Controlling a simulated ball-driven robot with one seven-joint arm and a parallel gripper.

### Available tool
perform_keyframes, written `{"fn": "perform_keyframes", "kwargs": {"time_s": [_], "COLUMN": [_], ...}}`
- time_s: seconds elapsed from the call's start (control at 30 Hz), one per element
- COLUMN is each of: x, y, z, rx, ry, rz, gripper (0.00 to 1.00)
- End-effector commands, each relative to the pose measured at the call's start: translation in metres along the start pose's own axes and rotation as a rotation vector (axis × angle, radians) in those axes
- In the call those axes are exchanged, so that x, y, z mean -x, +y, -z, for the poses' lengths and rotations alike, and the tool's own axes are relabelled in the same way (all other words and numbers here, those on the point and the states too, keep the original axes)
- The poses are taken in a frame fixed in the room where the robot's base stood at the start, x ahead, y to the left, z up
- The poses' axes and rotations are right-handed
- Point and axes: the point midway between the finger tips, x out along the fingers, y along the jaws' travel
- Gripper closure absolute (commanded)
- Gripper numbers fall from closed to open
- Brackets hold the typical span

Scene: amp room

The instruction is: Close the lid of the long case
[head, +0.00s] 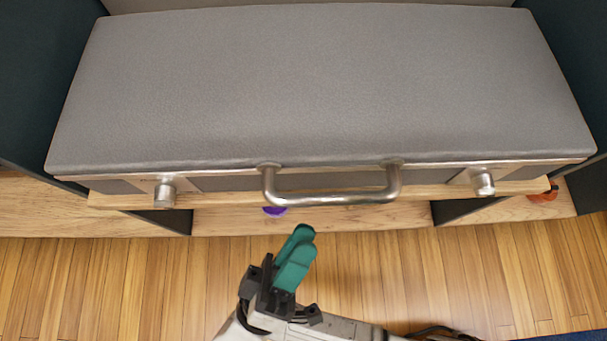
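The long case (320,90) is a wide grey box with metal edging, lying on a wooden shelf. Its grey top lies flat, and its front edge appears to meet the metal-trimmed rim, with no gap that I can see. A metal handle (330,198) sticks out from the front, with a round metal latch (165,194) on the left and another (484,183) on the right. My gripper (300,240), with teal fingers, is in front of the case and below the handle in the picture, apart from it. The fingers appear close together, and nothing shows between them.
The wooden shelf (110,198) edge runs under the case. Dark side panels (35,85) flank it. A purple thing (274,210) and a red-orange thing (543,194) show on the lower board. The wooden floor (130,280) in front is clear.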

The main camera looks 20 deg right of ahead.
Motion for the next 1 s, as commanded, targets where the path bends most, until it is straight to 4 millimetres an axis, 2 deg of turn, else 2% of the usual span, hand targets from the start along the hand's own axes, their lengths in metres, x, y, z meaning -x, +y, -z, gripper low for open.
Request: {"fn": "perform_keyframes", "kwargs": {"time_s": [0.27,1.0], "x": [0.0134,0.0135], "y": [-0.003,-0.0028], "z": [-0.0015,-0.0016], "rx": [0.0,0.0], "ry": [0.0,-0.001], "rz": [0.0,0.0], "gripper": [0.73,0.73]}}
